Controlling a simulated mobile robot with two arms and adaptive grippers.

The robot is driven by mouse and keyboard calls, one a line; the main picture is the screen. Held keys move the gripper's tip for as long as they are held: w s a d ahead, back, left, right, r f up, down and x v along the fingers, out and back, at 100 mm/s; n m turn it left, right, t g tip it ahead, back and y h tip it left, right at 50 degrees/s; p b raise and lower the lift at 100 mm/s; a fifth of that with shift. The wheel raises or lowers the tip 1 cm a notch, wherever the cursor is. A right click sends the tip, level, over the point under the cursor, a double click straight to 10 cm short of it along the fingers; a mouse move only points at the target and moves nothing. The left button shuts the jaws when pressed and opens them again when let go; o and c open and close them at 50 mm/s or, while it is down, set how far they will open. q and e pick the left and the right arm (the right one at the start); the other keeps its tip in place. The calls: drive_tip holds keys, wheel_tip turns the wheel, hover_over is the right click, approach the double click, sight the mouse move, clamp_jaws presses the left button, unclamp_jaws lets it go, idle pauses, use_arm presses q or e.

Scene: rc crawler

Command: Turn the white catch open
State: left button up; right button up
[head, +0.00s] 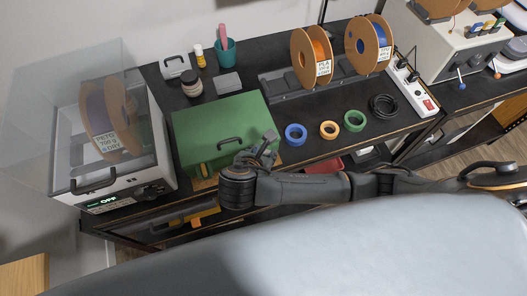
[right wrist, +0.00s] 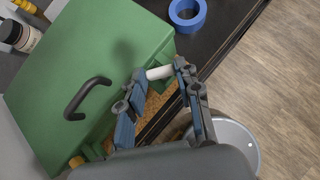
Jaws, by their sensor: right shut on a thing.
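The white catch (right wrist: 159,72) is a short pale cylinder at the front right of the green box (head: 225,125), whose lid is closed. The box also fills the left of the right wrist view (right wrist: 95,60). My right gripper (head: 266,150) reaches the front right corner of the box. In the right wrist view my right gripper (right wrist: 161,77) has its two fingers on either side of the white catch, shut on it. In the head view the gripper hides the catch. My left gripper is not in view.
A clear-lidded filament dryer (head: 150,190) stands close on the left. Blue (head: 296,134), orange (head: 329,130) and green (head: 354,121) rings lie to the right.

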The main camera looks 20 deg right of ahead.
drive_tip(key=shift+w, duration=0.1)
idle(0.4)
drive_tip(key=o, duration=1.2)
drive_tip(key=shift+d, duration=0.1)
drive_tip(key=shift+c, duration=0.2)
drive_tip(key=v, duration=1.2)
drive_tip(key=shift+w, duration=0.1)
drive_tip(key=shift+c, duration=0.4)
